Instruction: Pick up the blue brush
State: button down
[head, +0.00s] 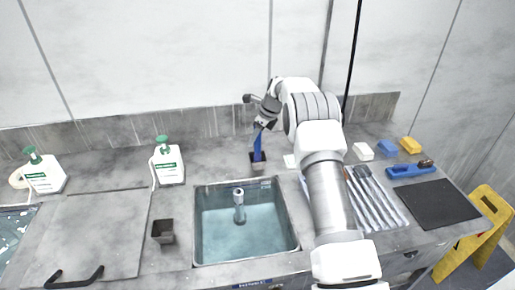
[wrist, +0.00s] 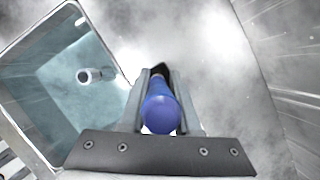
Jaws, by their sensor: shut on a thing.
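The blue brush (head: 258,146) is upright, a long blue handle at the back of the counter behind the sink. My gripper (head: 264,123) is shut on the upper part of the handle. In the wrist view the round blue end of the brush (wrist: 161,112) sits between the two fingers of my gripper (wrist: 160,95), with a dark part beyond it.
A sink (head: 215,255) with a tap (head: 239,205) lies in front. Another dark cup (head: 162,232) and white bottles with green pumps (head: 168,163) stand left. Right are steel strips (head: 372,195), a blue tool (head: 410,170), coloured blocks (head: 387,148) and a black mat (head: 438,204).

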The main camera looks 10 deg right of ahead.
jog(key=shift+r, duration=0.1)
notch_tip(320, 180, up, 10)
jog(key=shift+r+p, duration=0.1)
jog(key=shift+p, duration=0.2)
notch_tip(320, 180, up, 2)
jog(key=shift+r+p, duration=0.15)
jog(key=shift+p, duration=1.05)
